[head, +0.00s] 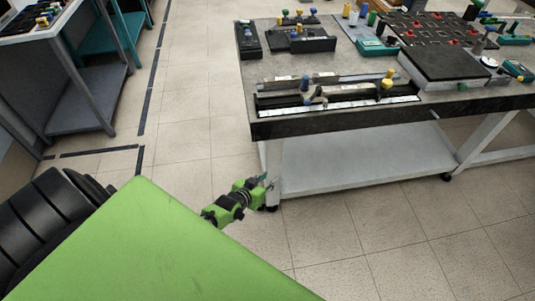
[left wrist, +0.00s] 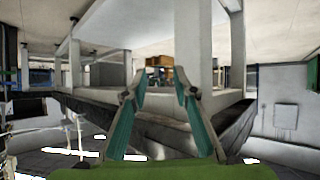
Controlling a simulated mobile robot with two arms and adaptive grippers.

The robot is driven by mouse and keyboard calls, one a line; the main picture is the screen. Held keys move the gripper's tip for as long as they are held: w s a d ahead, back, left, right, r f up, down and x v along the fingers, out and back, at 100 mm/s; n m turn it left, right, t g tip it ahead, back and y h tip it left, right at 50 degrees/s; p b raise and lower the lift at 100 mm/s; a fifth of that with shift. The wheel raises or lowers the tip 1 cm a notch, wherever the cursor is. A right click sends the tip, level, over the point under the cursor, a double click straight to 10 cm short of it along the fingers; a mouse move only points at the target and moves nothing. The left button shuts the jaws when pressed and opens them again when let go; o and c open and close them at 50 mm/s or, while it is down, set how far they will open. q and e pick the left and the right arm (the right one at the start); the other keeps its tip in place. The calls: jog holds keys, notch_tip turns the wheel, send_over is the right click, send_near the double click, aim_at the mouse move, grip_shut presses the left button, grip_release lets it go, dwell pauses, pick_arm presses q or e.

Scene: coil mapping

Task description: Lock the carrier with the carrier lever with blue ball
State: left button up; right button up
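A long dark carrier (head: 350,102) with a light strip lies along the front edge of the grey table. A lever with a blue ball (head: 305,82) stands near its middle. A lever with a yellow ball (head: 387,85) stands towards its right end. My left gripper (head: 268,181) is low beside the table's front left leg, below the tabletop and well away from the carrier. In the left wrist view, its two teal fingers (left wrist: 160,94) are spread apart with nothing between them. My right gripper is in neither view.
The table's front edge (head: 390,121) overhangs a white lower shelf (head: 360,170). A dark flat block (head: 445,65) and a black fixture (head: 300,42) stand on the tabletop. Another bench (head: 85,100) is at the left. Tiled floor lies open between them.

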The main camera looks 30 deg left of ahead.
pick_arm(q)
jog(key=shift+d+r, duration=0.1)
jog(key=c, duration=0.5)
jog(key=w+d+r+n+t, duration=0.1)
jog(key=d+r, duration=0.1)
jog(key=w+d+r+n+b, duration=0.1)
jog(key=w+r, duration=0.1)
jog(key=shift+w+d+r+t, duration=0.15)
jog(key=shift+d+t, duration=0.2)
jog(key=shift+t, duration=0.05)
grip_shut()
jog(key=n+t+y+b, duration=0.4)
jog(key=n+y, duration=0.2)
jog(key=n, duration=0.7)
send_near(313, 97)
jog(key=s+a+f, duration=0.1)
jog(key=s+f, duration=0.2)
jog(key=s, duration=0.1)
jog(key=s+a+r+n+g+y, duration=0.1)
jog(key=a+r+n+y, duration=0.25)
jog(key=n, duration=0.25)
jog(key=x, duration=0.9)
jog(key=shift+w+f, duration=0.1)
jog(key=shift+f, duration=0.05)
jog(key=d, duration=0.2)
jog(key=d+f, duration=0.1)
jog(key=d, duration=0.1)
jog(key=shift+w+b, duration=0.35)
jog(key=shift+w, duration=0.05)
